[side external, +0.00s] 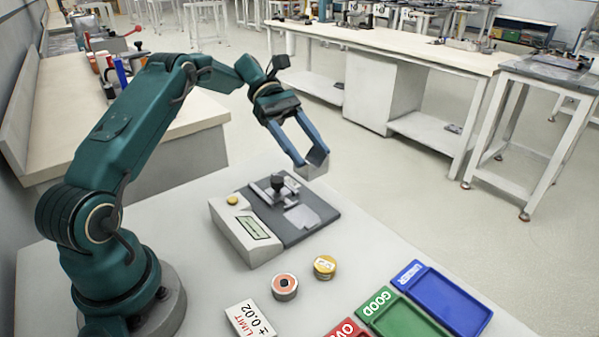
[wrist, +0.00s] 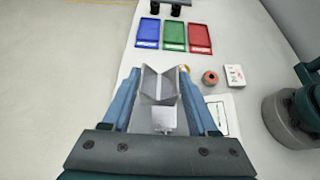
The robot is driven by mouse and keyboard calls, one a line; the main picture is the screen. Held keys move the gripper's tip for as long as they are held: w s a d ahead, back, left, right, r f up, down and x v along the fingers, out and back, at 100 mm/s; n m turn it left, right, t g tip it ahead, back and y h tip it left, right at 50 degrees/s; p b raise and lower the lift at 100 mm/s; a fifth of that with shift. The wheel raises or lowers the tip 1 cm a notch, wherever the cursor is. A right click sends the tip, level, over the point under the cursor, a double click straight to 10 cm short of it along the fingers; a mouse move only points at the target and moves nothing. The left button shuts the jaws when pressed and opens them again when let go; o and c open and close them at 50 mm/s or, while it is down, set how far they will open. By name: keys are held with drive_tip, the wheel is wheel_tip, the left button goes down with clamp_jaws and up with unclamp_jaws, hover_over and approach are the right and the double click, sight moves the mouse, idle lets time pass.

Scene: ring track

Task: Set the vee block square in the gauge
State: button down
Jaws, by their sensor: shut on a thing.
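The vee block is a grey metal block with a V-shaped notch. In the wrist view the vee block (wrist: 158,88) sits between the two blue fingers, its notch facing up in the picture. In the side view my gripper (side external: 312,162) is shut on the vee block (side external: 316,166), which hangs in the air above and behind the gauge. The gauge (side external: 250,240) has a pale body with a green display and a dark plate carrying a metal fixture with a black knob. Part of the gauge (wrist: 222,108) shows in the wrist view; the fingers and block hide much of it.
A red-topped disc (side external: 284,286), a yellow-topped disc (side external: 325,266) and a limit card (side external: 250,318) lie in front of the gauge. Blue (side external: 440,300), green (side external: 405,318) and red (side external: 348,328) trays line the table's front right. Bare table lies right of the gauge.

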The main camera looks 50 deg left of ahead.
drive_tip(key=s+d+r+n+t+y, duration=0.1)
drive_tip(key=s+r+n+t, duration=0.4)
drive_tip(key=r, duration=0.5)
drive_tip(key=s+d+f+m+g, duration=0.3)
drive_tip(key=s+d+m+g, duration=0.15)
drive_tip(key=d, duration=0.35)
drive_tip(key=s+d+f+m+g, duration=0.3)
drive_tip(key=s+d+m+g, duration=0.15)
drive_tip(key=d, duration=0.25)
drive_tip(key=s+d+f+m+g+y, duration=0.2)
drive_tip(key=s+d+f+m, duration=0.1)
drive_tip(key=s+d, duration=0.2)
drive_tip(key=s+d+f+m+g+y, duration=0.2)
drive_tip(key=s+d+f+m+g, duration=0.1)
drive_tip(key=s, duration=0.6)
drive_tip(key=s+d+f+m+g+y, duration=0.2)
drive_tip(key=s+d+f+m, duration=0.1)
drive_tip(key=s+d+f, duration=0.2)
drive_tip(key=shift+s+d+m+y, duration=0.15)
drive_tip(key=shift+s+d, duration=0.25)
drive_tip(key=shift+s, duration=0.3)
drive_tip(key=shift+s+d+m+y, duration=0.15)
drive_tip(key=shift+s+d, duration=0.25)
drive_tip(key=shift+s, duration=0.25)
drive_tip(key=shift+f, duration=1.95)
